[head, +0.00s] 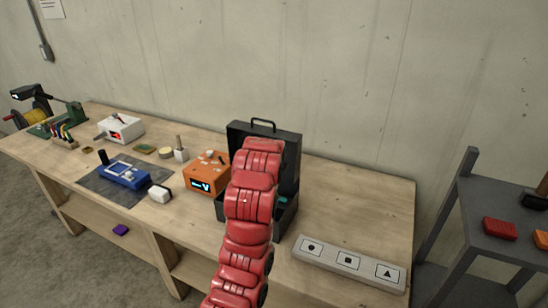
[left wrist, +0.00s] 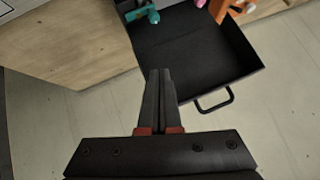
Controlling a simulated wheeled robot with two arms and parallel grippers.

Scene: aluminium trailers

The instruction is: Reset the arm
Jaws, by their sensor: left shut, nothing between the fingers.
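My left gripper (left wrist: 160,74) is shut and empty in the left wrist view, its two dark fingers together. It points towards the black toolbox (left wrist: 205,55), whose open lid with a handle fills the middle of that view. A teal object (left wrist: 142,14) shows at the top edge beside it. In the head view my red arm reaches up from the bottom middle in front of the open toolbox (head: 288,150) and hides much of it; the gripper itself is hidden there. My right gripper is in neither view.
The wooden workbench (head: 360,200) stands against a concrete wall. Left of the toolbox are an orange device (head: 203,178) and a blue device (head: 124,172) on a dark mat. A grey strip with symbols (head: 348,260) lies at the right. A grey shelf unit (head: 490,240) stands farther right.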

